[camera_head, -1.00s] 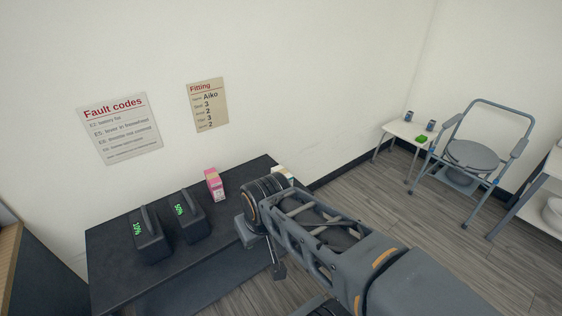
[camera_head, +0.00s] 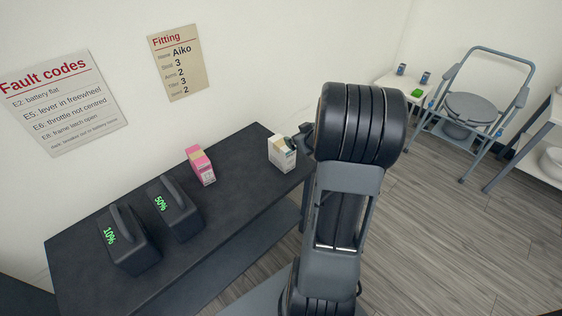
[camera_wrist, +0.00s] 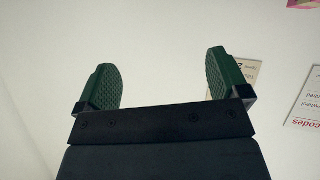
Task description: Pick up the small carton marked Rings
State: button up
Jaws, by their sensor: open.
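Two small cartons stand on the black table. The lettering on both is too small to read, so I cannot tell which is marked Rings. My gripper (camera_wrist: 162,62) is open and empty in the wrist view, its two green pads apart before the pale wall. In the head view it is mostly hidden behind my arm, to the right of the white carton.
Two black battery packs reading 10% (camera_head: 128,246) and 50% (camera_head: 176,212) stand on the black table's (camera_head: 232,206) left part. Wall sheets Fault codes (camera_head: 65,100) and Fitting (camera_head: 176,62) hang above. A commode chair (camera_head: 468,108) stands at the far right. Floor between is clear.

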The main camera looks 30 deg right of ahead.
notch_tip(320, 180, down, 6)
jog(key=s+d+t+y+b, duration=0.1)
jog(key=s+d+y+b, duration=0.1)
jog(key=y, duration=0.1)
send_near(285, 145)
jog(key=f+x, duration=0.1)
jog(key=x, duration=0.3)
jog(key=shift+n+y, duration=0.3)
jog(key=shift+w+r+b+x, duration=0.1)
jog(key=shift+r+b+x, duration=0.25)
jog(key=shift+x, duration=1.15)
jog(key=shift+w+r+b+x, duration=0.15)
jog(key=shift+b+x, duration=0.4)
jog(key=shift+x, duration=1)
jog(key=shift+s+d, duration=0.1)
jog(key=shift+d, duration=0.1)
jog(key=shift+c, duration=0.2)
jog(key=c, duration=1.4)
